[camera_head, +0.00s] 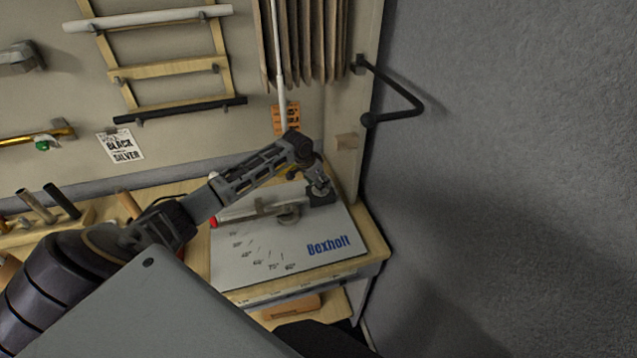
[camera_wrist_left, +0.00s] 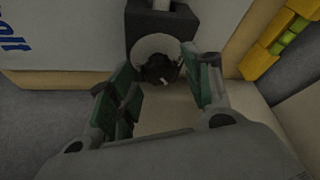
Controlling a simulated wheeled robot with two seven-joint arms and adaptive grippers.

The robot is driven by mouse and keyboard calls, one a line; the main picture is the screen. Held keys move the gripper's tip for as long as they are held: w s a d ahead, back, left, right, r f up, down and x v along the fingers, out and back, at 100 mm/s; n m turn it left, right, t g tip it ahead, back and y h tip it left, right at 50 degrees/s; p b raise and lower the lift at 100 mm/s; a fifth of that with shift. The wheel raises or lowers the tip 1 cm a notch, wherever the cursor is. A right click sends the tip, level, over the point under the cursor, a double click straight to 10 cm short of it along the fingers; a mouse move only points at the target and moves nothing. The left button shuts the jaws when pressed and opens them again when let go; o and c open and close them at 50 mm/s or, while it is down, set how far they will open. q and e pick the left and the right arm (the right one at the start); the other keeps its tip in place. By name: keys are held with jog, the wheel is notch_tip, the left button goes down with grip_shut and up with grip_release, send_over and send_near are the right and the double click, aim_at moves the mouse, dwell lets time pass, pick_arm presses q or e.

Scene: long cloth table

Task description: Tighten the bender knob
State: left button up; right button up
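The bender is mounted on a white board (camera_head: 285,248) marked "Boxholt" or similar. It has a long metal bar with a red end (camera_head: 213,222) and a dark block (camera_head: 321,198) at the board's far right corner. In the left wrist view the dark block (camera_wrist_left: 140,22) carries a pale round disc, and the dark bender knob (camera_wrist_left: 160,69) sits in front of it. My left gripper (camera_head: 319,183) is at the block. In the wrist view its green-padded fingers (camera_wrist_left: 160,72) are spread on either side of the knob, with gaps visible. My right gripper is not in view.
A wooden bench (camera_head: 372,262) carries the board. A grey wall (camera_head: 510,180) stands close on the right, with a black bent handle (camera_head: 405,110) above. Tools (camera_head: 40,207) stand in a wooden holder at left. A yellow object (camera_wrist_left: 275,40) shows at the wrist view's right.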

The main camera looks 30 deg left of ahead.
pick_arm(q)
jog(key=shift+r, duration=0.1)
dwell(0.3)
jog(key=v, duration=1.1)
jog(key=shift+s+r, duration=0.3)
jog(key=shift+r, duration=0.05)
